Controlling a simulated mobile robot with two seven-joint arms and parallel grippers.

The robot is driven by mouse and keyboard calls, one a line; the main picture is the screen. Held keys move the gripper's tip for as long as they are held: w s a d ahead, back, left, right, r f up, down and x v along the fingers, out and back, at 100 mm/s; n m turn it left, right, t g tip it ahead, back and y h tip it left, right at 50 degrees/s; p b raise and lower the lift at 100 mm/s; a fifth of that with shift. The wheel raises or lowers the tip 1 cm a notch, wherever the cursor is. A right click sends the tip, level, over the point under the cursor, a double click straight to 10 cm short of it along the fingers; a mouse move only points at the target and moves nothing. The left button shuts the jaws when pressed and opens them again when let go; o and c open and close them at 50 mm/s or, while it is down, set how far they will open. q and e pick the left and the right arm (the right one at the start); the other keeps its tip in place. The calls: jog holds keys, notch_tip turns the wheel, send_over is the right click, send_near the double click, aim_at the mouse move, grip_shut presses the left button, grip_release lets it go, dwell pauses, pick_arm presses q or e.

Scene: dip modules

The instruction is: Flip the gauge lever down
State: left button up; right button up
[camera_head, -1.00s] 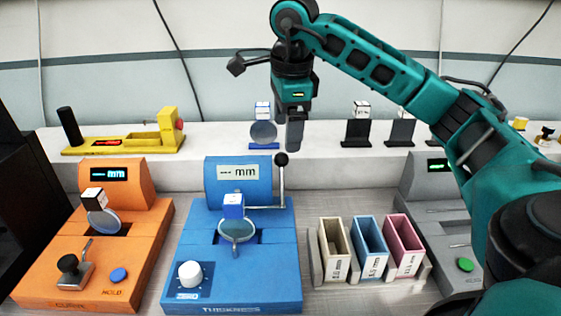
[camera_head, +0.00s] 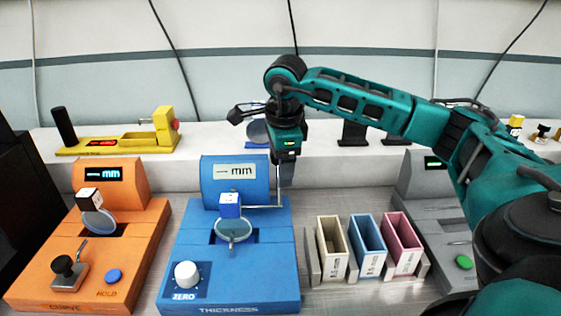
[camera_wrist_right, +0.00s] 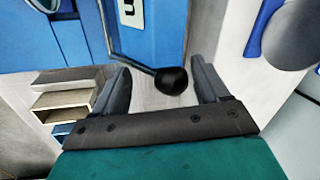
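The blue thickness gauge (camera_head: 270,270) stands in the middle of the bench, with "--- mm" on its display. Its lever (camera_head: 279,196) is a thin upright rod on the right side, joined to a horizontal bar. The lever's black ball knob (camera_wrist_right: 171,81) shows in the right wrist view between the two fingers. My right gripper (camera_head: 284,174) is at the top of the lever and hides the knob in the head view. In the right wrist view the gripper (camera_wrist_right: 165,88) is open, with a gap on both sides of the knob. My left gripper is out of view.
An orange gauge (camera_head: 100,250) stands to the left, and three bins (camera_head: 368,245) to the right. A yellow device (camera_head: 120,142) and black stands (camera_head: 354,134) are on the raised back shelf.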

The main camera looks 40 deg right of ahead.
jog(key=shift+r, duration=0.1)
jog(key=c, duration=1.2)
jog(key=shift+c, duration=0.2)
